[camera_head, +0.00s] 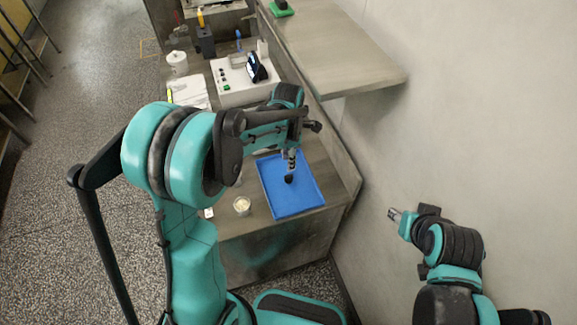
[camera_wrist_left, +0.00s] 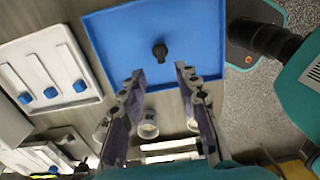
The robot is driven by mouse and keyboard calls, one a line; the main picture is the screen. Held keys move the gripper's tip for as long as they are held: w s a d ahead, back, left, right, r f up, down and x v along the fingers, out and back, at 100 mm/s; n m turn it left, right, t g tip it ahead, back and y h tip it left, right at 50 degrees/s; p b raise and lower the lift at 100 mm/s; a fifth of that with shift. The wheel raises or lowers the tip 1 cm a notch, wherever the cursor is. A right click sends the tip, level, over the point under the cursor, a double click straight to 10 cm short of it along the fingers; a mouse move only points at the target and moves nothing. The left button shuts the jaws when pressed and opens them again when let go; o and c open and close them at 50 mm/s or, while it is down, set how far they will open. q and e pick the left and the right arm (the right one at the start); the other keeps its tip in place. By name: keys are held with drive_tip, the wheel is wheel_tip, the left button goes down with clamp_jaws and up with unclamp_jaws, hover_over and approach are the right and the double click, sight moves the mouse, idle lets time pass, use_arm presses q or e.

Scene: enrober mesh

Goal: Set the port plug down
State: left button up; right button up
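The black port plug (camera_head: 289,179) is at the blue tray (camera_head: 307,200), below my left gripper (camera_head: 291,158). In the left wrist view the plug (camera_wrist_left: 160,52) shows against the bare blue tray (camera_wrist_left: 115,35) and looks to rest on it. My left gripper's fingers (camera_wrist_left: 160,76) are spread apart, with the plug past their tips and clear of both. My right gripper (camera_head: 394,214) is off to the right by the wall, away from the tray. Its fingers are too small to tell whether they are open.
A small cup with pale contents (camera_head: 242,205) stands left of the tray. A white control box (camera_head: 240,82) and a white canister (camera_head: 177,62) stand farther back. A grey shelf (camera_head: 335,48) juts out at the back right. In the left wrist view a white panel with blue knobs (camera_wrist_left: 50,70) lies left.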

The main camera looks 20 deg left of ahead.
use_arm(q)
drive_tip(key=s+a+r+m+t, duration=0.25)
drive_tip(key=s+r+m, duration=0.45)
drive_tip(key=r+m, duration=0.35)
drive_tip(key=s+r+m+t, duration=0.1)
drive_tip(key=s+m+t, duration=0.3)
drive_tip(key=s+m, duration=0.5)
drive_tip(key=m, duration=0.5)
drive_tip(key=shift+s+a+r+t, duration=0.25)
drive_tip(key=shift+s+r+t, duration=0.05)
drive_tip(key=shift+s+t, duration=0.1)
drive_tip(key=shift+f, duration=0.1)
wheel_tip(320, 180, down, 10)
drive_tip(key=b, duration=1)
drive_tip(key=shift+f, duration=0.25)
